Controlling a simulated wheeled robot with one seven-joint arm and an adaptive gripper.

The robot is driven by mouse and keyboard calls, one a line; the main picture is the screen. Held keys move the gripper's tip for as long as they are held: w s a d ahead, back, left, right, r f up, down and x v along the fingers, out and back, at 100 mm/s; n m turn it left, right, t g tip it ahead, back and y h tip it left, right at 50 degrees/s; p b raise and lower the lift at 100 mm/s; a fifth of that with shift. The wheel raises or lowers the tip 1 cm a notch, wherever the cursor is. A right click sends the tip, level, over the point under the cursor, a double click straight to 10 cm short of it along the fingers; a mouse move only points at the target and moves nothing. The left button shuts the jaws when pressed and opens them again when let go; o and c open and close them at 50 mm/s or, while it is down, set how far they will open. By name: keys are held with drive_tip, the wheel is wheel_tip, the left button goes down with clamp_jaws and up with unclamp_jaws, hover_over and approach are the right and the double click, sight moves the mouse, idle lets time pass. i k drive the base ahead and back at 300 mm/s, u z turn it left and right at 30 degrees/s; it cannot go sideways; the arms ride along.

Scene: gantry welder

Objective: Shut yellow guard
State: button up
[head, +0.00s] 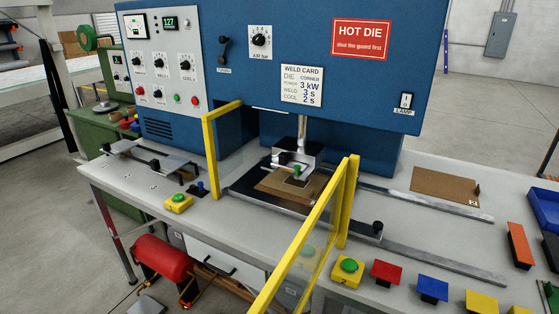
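The yellow guard (318,222) is a yellow-framed clear panel on the right of the die area. It stands open, swung out from the yellow post (348,200) toward the front, and its near end runs out of the bottom of the head view. A second yellow frame (211,155) stands on the left side of the die area. Between them the front of the die (297,158) is uncovered. A brown sheet piece (285,188) lies on the bed under the die. My gripper does not show in the head view.
Yellow boxes with green buttons stand at left (178,203) and right (347,272) on the bench. A blue welder cabinet (300,35) rises behind.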

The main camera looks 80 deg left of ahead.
sight(263, 300)
drive_tip(key=u, duration=2.4)
